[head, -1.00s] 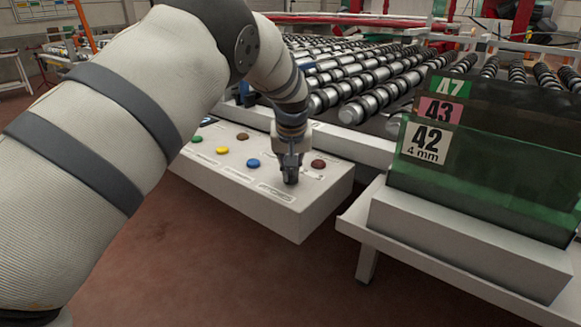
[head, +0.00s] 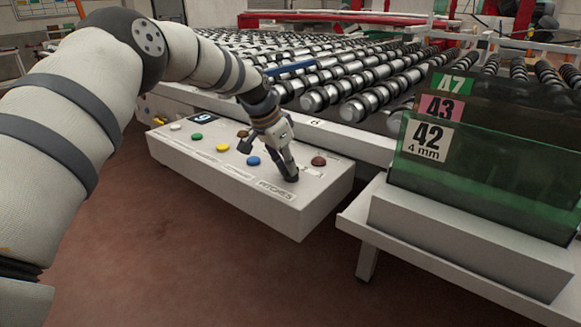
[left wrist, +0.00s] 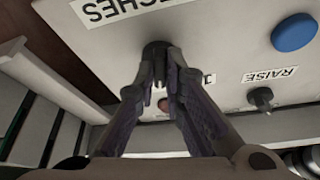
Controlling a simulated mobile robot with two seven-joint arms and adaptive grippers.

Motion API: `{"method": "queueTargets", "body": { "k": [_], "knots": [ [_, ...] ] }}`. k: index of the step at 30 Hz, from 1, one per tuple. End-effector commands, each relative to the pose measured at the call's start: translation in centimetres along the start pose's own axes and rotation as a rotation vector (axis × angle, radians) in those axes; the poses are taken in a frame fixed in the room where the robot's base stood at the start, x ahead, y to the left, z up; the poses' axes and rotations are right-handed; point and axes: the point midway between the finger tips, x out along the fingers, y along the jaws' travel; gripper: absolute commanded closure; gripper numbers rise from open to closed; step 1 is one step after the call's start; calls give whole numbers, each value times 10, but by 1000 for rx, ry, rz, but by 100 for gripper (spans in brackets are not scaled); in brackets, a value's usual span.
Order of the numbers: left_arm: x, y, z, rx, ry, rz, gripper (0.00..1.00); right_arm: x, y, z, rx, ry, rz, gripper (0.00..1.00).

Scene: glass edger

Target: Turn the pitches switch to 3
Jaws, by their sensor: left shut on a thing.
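The white control box (head: 220,185) stands in front of the roller table. Its "PITCHES" label (head: 275,190) is at the right end of the box's front. The pitches switch (left wrist: 157,48) is a small dark knob beside that label, which shows partly cropped in the left wrist view. My left gripper (head: 290,170) reaches down onto the box at a tilt. In the left wrist view its fingertips close around the knob. The fingers hide most of the knob, and I cannot read which number it points to.
A blue button (head: 253,161) and a dark red button (head: 319,161) lie on either side of the gripper. Another black knob (left wrist: 262,98) sits near the "RAISE" label. Rollers (head: 350,85) lie behind the box. A rack with green glass panes (head: 455,185) stands at right.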

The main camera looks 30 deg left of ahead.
Motion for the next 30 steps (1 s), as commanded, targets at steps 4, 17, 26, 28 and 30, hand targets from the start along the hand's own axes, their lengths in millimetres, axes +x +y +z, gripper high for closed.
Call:
{"method": "queueTargets", "body": {
  "k": [4, 17, 26, 28, 30],
  "knots": [
    [7, -2, 3, 118, -7, 54, 100, 15, 0, 8, -1, -40, 2, 100],
    [7, -5, 2, 399, -7, 169, 100, 47, 2, 22, -3, -114, 6, 100],
    [4, -5, 1, 486, -6, 204, 100, 56, 2, 25, -4, -133, 7, 100],
    [4, -5, 0, 494, -6, 206, 100, 56, 2, 26, -4, -134, 7, 100],
    [3, -5, 0, 500, -6, 208, 100, 57, 2, 26, -4, -135, 7, 100]
  ]
}}
